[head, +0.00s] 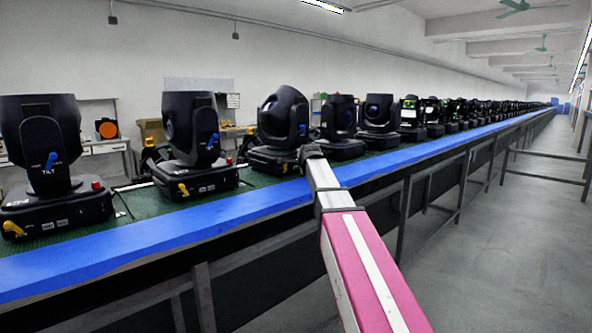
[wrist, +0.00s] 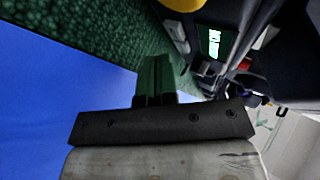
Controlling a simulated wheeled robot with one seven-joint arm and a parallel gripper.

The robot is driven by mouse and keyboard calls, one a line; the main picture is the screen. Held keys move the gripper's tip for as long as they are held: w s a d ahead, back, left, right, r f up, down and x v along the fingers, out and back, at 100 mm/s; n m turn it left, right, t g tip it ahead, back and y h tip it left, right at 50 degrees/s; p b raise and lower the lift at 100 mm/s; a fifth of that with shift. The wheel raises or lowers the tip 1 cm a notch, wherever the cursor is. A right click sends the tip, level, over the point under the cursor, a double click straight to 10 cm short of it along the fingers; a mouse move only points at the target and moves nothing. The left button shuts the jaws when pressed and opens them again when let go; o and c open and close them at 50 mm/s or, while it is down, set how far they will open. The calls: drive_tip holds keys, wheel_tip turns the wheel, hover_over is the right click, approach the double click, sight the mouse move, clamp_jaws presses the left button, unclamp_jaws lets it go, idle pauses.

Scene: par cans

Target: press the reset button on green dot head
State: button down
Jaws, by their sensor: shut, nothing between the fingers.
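Black moving-head lights stand in a long row in the head view. I cannot tell which one has a green dot. My gripper (head: 311,151) reaches the row by the base of the third head from the left (head: 284,115). In the wrist view, my gripper (wrist: 155,75) is shut and empty, its fingers pointing toward a dark base. That base carries a lit green display (wrist: 214,43) and a small red part (wrist: 244,64), both right of the fingertips and apart from them in the picture. I cannot make out which part is the reset button.
The heads stand on a green mat (head: 140,200) with a blue rail (head: 150,240) along its front; the rail also shows in the wrist view (wrist: 60,100). A second head (head: 191,130) stands left of my gripper. Open grey floor (head: 500,240) lies at the right.

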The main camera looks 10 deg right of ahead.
drive_tip(key=shift+w, duration=0.15)
drive_tip(key=shift+w+a, duration=0.2)
drive_tip(key=shift+a, duration=0.05)
drive_tip(key=shift+w+a, duration=0.2)
drive_tip(key=shift+w, duration=0.1)
idle(0.9)
idle(0.3)
drive_tip(key=shift+s+d, duration=0.45)
drive_tip(key=shift+s, duration=0.2)
drive_tip(key=shift+s, duration=0.1)
drive_tip(key=shift+s+d, duration=0.75)
drive_tip(key=shift+s, duration=0.25)
drive_tip(key=shift+s+d, duration=0.75)
drive_tip(key=shift+s, duration=0.2)
